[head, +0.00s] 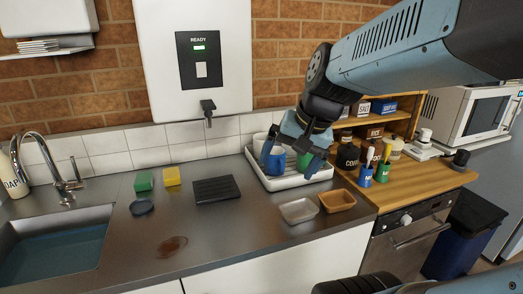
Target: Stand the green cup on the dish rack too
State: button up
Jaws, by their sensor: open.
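The white dish rack (290,185) stands on the steel counter, right of centre in the head view. A green cup (304,160) shows at the rack, partly hidden by my gripper; it appears to stand on it. A blue cup (275,163) and a white cup (259,143) stand at the rack's left side. My gripper (290,164) points down over the rack with its fingers apart. The green cup shows between the fingers, close to the right one. I cannot tell whether a finger touches it. The cup's base is hidden.
A black ridged mat (216,189) lies left of the rack. A grey tray (298,210) and a brown tray (337,201) lie in front. Blue (365,176) and green (383,172) holders stand on the wooden counter at right. A sink (58,248) is at far left.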

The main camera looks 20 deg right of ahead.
jog(key=s+r+n, duration=0.1)
jog(key=s+d+n+t+h, duration=0.1)
jog(key=n, duration=0.1)
jog(key=s+d+r+n+h, duration=0.1)
jog(key=n, duration=0.1)
jog(key=shift+s+r, duration=0.35)
jog(key=shift+s, duration=0.05)
jog(key=shift+c, duration=0.5)
